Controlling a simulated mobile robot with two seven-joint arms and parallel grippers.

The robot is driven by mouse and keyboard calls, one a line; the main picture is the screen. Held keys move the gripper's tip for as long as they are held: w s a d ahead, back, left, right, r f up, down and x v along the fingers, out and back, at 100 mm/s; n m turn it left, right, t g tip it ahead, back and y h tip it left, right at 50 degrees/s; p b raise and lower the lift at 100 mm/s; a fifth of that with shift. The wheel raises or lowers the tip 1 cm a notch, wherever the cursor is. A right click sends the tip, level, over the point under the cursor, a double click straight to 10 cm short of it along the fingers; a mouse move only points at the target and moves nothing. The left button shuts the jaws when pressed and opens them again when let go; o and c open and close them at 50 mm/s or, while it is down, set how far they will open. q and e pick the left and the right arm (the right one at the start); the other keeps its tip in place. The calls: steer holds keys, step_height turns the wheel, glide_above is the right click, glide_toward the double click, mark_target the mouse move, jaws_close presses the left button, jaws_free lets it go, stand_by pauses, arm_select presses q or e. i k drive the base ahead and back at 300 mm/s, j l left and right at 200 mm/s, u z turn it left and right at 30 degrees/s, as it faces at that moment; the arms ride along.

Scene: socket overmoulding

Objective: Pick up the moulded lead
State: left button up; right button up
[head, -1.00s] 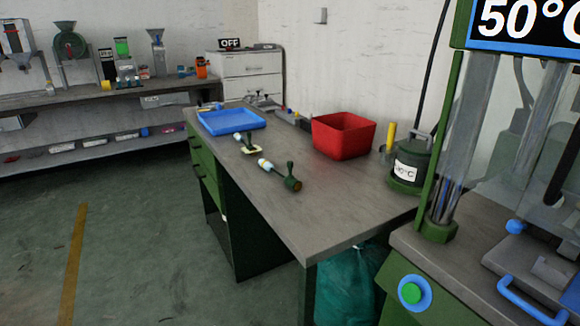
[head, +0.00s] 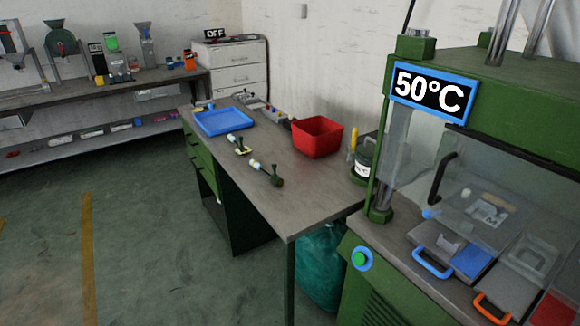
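I cannot tell for sure which thing is the moulded lead. Inside the green press (head: 470,75), behind its clear guard, a small pale piece (head: 490,210) lies on a light plate; its details are too small to read. On the grey bench (head: 300,195) lies a tool with a pale handle and dark green end (head: 266,172). Behind it, another small pale and dark item (head: 237,142) lies with a yellowish piece. Neither of my grippers is in view.
The bench also bears a blue tray (head: 222,122), a red bin (head: 318,138) and a dark green pot (head: 364,160). The press has a 50°C display (head: 433,93), a blue handle (head: 432,263) and an orange handle (head: 490,308). Floor is clear at the left.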

mark_target(278, 181)
steer(key=i+j+z, duration=0.1)
steer(key=z, duration=0.25)
steer(key=j+z, duration=0.15)
steer(key=z, duration=0.2)
steer(key=i+j+z, duration=0.15)
steer(key=z, duration=0.15)
steer(key=i+j+z, duration=0.1)
steer(key=j+z, duration=0.15)
steer(key=j, duration=0.15)
steer(key=j+z, duration=0.25)
steer(key=j, duration=0.15)
steer(key=j+z, duration=0.25)
steer(key=j, duration=0.6)
steer(key=j+z, duration=0.1)
steer(key=j, duration=2.4)
